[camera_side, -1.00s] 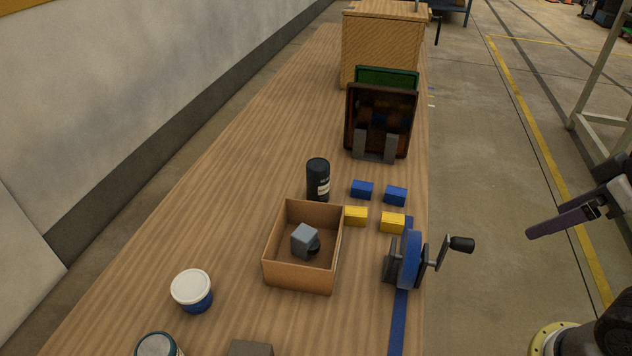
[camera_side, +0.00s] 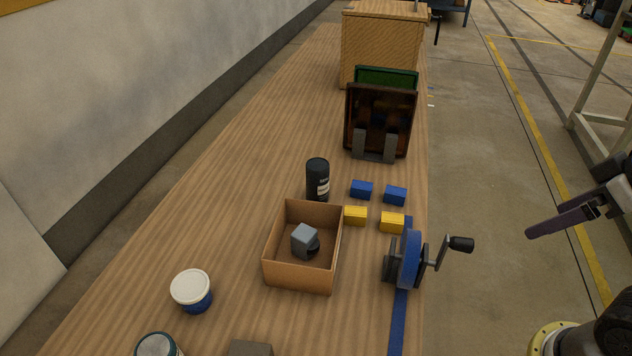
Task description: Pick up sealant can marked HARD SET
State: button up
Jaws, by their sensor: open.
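A dark can (camera_side: 317,180) with a small pale label stands upright on the wooden table, just behind the cardboard box; its lettering is too small to read. A white-lidded can with a blue body (camera_side: 191,291) stands at the front left. Another can (camera_side: 158,346) is cut off by the bottom edge. No HARD SET marking can be read on any of them. My gripper (camera_side: 532,235) is at the right, off the table over the floor, open and empty, well apart from all the cans.
An open cardboard box (camera_side: 303,280) holds a grey block (camera_side: 305,238). Blue blocks (camera_side: 362,189) and yellow blocks (camera_side: 392,222) lie beside it. A blue crank wheel (camera_side: 409,258) stands at the right table edge. A dark upright tray (camera_side: 377,120) and wooden cabinet (camera_side: 381,50) are behind.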

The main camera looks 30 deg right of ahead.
jog(key=w+a+r+n+t+y, duration=0.1)
jog(key=w+a+r+n, duration=0.15)
jog(key=w+r, duration=0.55)
jog(key=w+a+r+n+y, duration=0.1)
jog(key=w+r+n, duration=0.25)
jog(key=w, duration=0.95)
jog(key=n+g, duration=0.2)
send_over(321, 164)
jog(key=s+d, duration=0.3)
jog(key=s, duration=0.1)
notch_tip(321, 164, down, 14)
jog(key=shift+g+y, duration=0.4)
jog(key=shift+g, duration=0.2)
jog(key=x, duration=0.4)
jog(key=s+x, duration=0.1)
jog(key=x, duration=0.7)
jog(key=shift+s+d+f, duration=0.15)
jog(key=shift+d+f, duration=0.1)
jog(key=shift+f, duration=0.05)
jog(key=shift+w+x, duration=0.15)
jog(key=shift+x, duration=1.45)
jog(key=shift+w+x, duration=0.2)
jog(key=shift+x, duration=1.35)
jog(key=shift+d+r, duration=0.1)
